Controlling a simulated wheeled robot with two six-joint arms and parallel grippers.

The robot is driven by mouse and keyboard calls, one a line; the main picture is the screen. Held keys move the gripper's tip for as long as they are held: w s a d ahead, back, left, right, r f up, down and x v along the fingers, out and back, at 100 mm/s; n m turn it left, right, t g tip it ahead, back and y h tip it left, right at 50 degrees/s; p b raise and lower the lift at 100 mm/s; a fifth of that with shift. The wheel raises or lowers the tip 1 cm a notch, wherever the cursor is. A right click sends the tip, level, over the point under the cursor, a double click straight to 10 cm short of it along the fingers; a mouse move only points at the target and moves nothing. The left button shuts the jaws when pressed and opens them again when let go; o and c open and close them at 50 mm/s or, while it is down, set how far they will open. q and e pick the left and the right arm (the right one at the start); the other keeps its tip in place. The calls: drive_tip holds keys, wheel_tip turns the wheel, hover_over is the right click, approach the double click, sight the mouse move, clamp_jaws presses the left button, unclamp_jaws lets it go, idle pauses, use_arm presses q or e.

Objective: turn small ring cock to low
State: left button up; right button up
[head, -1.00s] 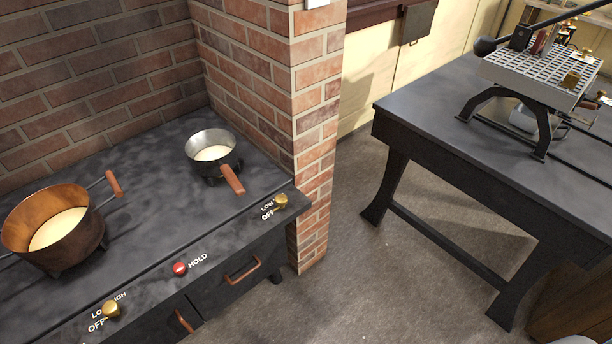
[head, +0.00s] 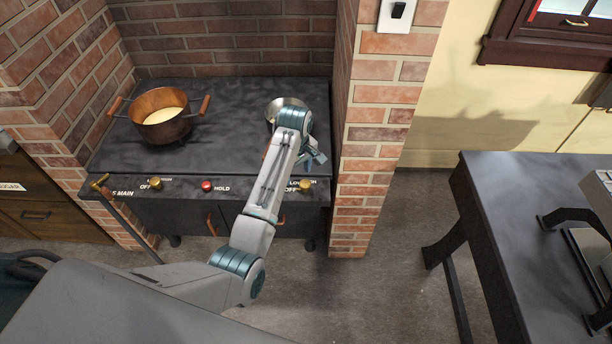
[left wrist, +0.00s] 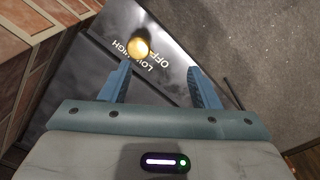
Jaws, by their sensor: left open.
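The small ring cock is a brass knob (head: 305,186) at the right end of the stove's front panel. It also shows in the left wrist view as a round brass knob (left wrist: 138,48), beside the words OFF, LOW and HIGH. Which mark it points to is too small to tell. My left gripper (head: 315,160) is above the panel's right end, near the knob and apart from it. In the left wrist view its blue fingers (left wrist: 158,70) are spread and empty, with the knob just beyond the left fingertip. My right gripper is not in view.
A small pan (head: 284,103) stands behind my left arm, partly hidden. A copper pot (head: 160,117) stands at the stove's left. Another brass knob (head: 155,183) and a red HOLD button (head: 207,185) are on the panel. A brick pillar (head: 368,150) rises close right of the gripper.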

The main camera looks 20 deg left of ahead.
sight(305, 183)
use_arm(q)
drive_tip(key=w+d+r+n, duration=0.1)
drive_tip(key=w+r, duration=0.1)
drive_tip(key=w, duration=0.2)
drive_tip(key=f, duration=0.3)
drive_tip(key=f+p, duration=0.1)
drive_tip(key=f, duration=0.6)
drive_tip(key=shift+s+d+f+p, duration=0.15)
drive_tip(key=shift+s+f+p, duration=0.05)
drive_tip(key=shift+s+p, duration=0.1)
drive_tip(key=c, duration=1)
